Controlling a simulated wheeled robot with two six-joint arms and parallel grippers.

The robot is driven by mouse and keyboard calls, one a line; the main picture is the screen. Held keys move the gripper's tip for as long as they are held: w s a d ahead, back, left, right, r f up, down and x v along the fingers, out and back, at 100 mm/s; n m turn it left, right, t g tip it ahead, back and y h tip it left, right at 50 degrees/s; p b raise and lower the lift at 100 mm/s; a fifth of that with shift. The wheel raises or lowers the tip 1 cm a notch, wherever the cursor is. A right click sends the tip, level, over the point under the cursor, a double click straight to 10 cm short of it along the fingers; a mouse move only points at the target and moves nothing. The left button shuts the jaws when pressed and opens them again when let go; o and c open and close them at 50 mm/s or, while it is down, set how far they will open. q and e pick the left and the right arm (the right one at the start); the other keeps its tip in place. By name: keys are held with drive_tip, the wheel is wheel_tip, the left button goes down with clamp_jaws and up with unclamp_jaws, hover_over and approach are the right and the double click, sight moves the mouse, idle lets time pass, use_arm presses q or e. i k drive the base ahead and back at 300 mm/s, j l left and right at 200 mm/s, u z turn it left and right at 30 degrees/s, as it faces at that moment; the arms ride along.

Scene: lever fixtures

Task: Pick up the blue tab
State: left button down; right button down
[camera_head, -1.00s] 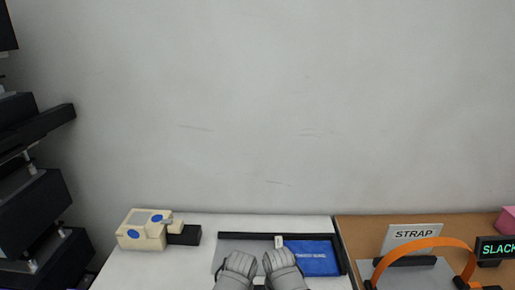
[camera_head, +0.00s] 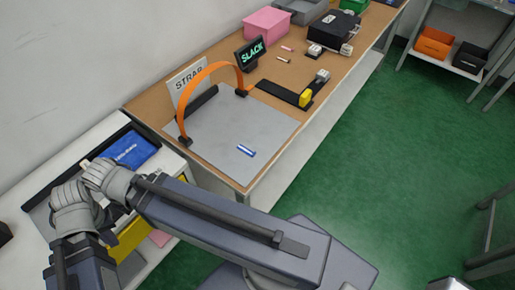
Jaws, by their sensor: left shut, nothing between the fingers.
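The blue tab (camera_head: 246,150) is a small blue piece with pale marks, lying on the grey plate (camera_head: 222,128) near its front edge. My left gripper (camera_head: 75,197) is at the lower left over the dark tray, well apart from the tab, and is shut and empty. My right gripper (camera_head: 108,180) is close beside it; the grey cuffs show, but the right fingertips are hidden.
An orange strap (camera_head: 208,71) arches over the plate, beside a STRAP sign (camera_head: 187,77) and a SLACK display (camera_head: 251,54). A blue packet (camera_head: 132,150) lies in the dark tray (camera_head: 40,190).

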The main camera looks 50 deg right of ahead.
sight(249, 152)
drive_tip(key=z, duration=1.65)
drive_tip(key=k+l+u, duration=0.2)
drive_tip(key=l, duration=0.15)
drive_tip(key=k+l+u, duration=0.15)
drive_tip(key=l, duration=0.15)
drive_tip(key=k+l+u, duration=0.2)
drive_tip(key=i+l, duration=0.1)
